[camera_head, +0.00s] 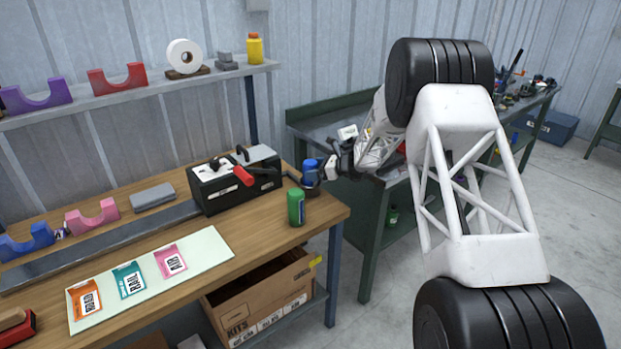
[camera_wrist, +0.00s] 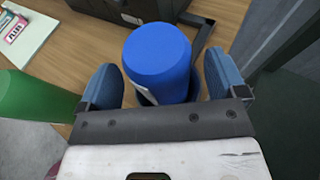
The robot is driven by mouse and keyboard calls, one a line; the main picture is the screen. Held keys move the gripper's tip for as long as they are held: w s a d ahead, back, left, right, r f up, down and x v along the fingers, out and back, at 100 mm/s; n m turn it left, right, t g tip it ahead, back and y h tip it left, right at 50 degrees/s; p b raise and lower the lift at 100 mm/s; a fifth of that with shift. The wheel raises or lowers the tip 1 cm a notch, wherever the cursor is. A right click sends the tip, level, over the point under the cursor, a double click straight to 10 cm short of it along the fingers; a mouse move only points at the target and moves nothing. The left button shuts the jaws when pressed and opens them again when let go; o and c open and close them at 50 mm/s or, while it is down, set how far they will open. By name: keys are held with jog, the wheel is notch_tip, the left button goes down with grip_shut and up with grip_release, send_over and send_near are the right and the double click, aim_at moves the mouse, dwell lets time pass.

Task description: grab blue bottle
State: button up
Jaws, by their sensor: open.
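The blue bottle (camera_head: 310,170) stands upright near the right end of the wooden workbench, just right of the black toolbox-like fixture. In the wrist view the blue bottle (camera_wrist: 158,62) sits between the two blue fingers of my gripper (camera_wrist: 160,85). The fingers are apart, with a small gap visible on each side of the bottle. In the head view my gripper (camera_head: 322,170) reaches in from the right at the bottle, and partly hides it. A green can (camera_head: 296,207) stands close in front of the bottle; it also shows at the left in the wrist view (camera_wrist: 30,98).
The black fixture with a red handle (camera_head: 235,180) stands left of the bottle. A pale mat (camera_head: 205,248) with colored cards lies on the bench's front. The bench's right edge is close to the bottle. A cardboard box (camera_head: 262,300) sits on the shelf below.

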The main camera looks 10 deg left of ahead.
jog(key=shift+x, duration=0.9)
jog(key=c, duration=1.1)
